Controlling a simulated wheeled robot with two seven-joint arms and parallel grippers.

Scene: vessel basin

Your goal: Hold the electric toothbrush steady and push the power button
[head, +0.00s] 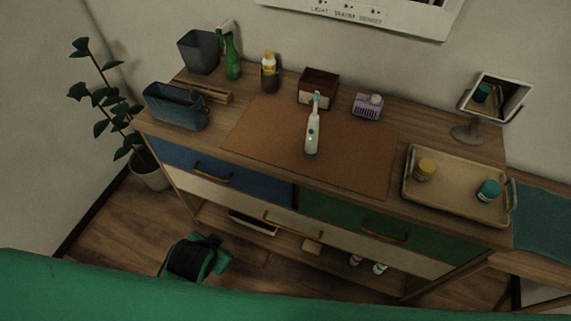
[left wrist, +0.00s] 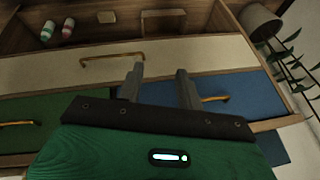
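The electric toothbrush (head: 312,135) is white and teal and stands upright on a brown mat (head: 255,125) on top of the dresser. A small green light glows on its front, but the power button is too small to make out clearly. My left gripper (head: 213,240) is low in front of the dresser, below and to the left of the toothbrush. In the left wrist view its two grey fingers (left wrist: 160,82) are apart with nothing between them. The toothbrush is not in the left wrist view. My right gripper is in neither view.
A tan tray (head: 440,202) with two jars stands right of the mat. A brown box (head: 318,88) and a purple item (head: 368,106) stand behind it. A blue bin (head: 175,108), spray bottle (head: 229,55) and mirror (head: 500,97) flank them. Drawer handles (head: 212,176) stick out in front.

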